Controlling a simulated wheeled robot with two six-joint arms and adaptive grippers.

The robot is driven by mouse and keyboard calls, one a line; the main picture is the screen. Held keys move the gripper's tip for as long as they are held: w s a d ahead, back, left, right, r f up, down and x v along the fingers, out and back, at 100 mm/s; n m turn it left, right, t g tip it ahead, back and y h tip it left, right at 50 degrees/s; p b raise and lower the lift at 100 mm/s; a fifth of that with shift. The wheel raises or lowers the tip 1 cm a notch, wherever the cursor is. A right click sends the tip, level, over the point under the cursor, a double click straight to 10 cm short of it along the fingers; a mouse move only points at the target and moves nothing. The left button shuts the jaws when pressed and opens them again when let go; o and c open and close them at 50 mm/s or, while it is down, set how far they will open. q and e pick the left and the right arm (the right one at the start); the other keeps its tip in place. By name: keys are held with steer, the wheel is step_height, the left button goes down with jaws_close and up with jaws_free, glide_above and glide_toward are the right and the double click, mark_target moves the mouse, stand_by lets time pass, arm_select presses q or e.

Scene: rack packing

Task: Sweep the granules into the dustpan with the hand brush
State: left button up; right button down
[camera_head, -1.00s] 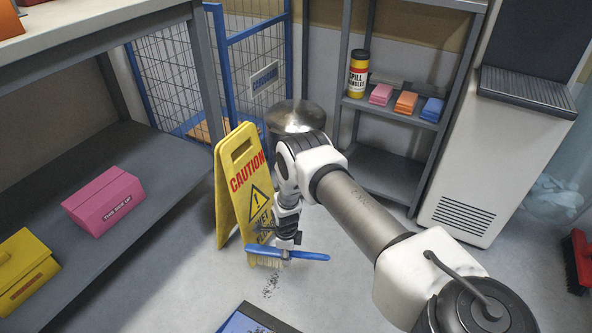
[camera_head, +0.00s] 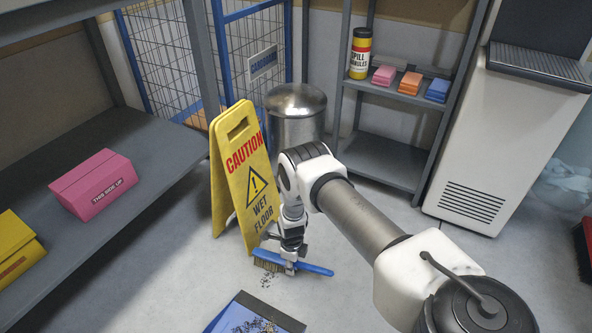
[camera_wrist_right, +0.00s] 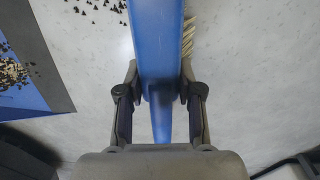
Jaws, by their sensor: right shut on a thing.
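My right gripper (camera_head: 290,264) is low over the floor and shut on the hand brush's blue handle (camera_head: 318,270). The brush's pale bristles (camera_head: 268,259) are at or near the floor, to the left of the gripper. In the right wrist view the blue brush (camera_wrist_right: 155,35) runs between the fingers, bristles on its right side. A few dark loose granules (camera_head: 266,281) lie on the floor between brush and dustpan. The blue dustpan (camera_head: 222,322) is at the bottom edge, partly cut off, with granules in it. It also shows in the right wrist view (camera_wrist_right: 28,98). My left gripper is out of view.
A yellow caution sign (camera_head: 240,175) stands close to the left of the brush. A metal bin (camera_head: 297,108) is behind it. A grey shelf with a pink box (camera_head: 94,185) is at left. The floor to the right of the brush is clear.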

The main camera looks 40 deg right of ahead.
steer(key=s+a, duration=0.1)
steer(key=a, duration=0.3)
steer(key=s+a, duration=0.1)
steer(key=a, duration=0.2)
steer(key=s+a+p, duration=0.1)
steer(key=s+a, duration=0.1)
steer(key=a, duration=0.2)
steer(key=shift+a, duration=0.3)
steer(key=r+p, duration=0.1)
steer(key=p, duration=0.1)
steer(key=r+p, duration=0.4)
steer(key=shift+w+d+r, duration=0.2)
steer(key=shift+d, duration=0.2)
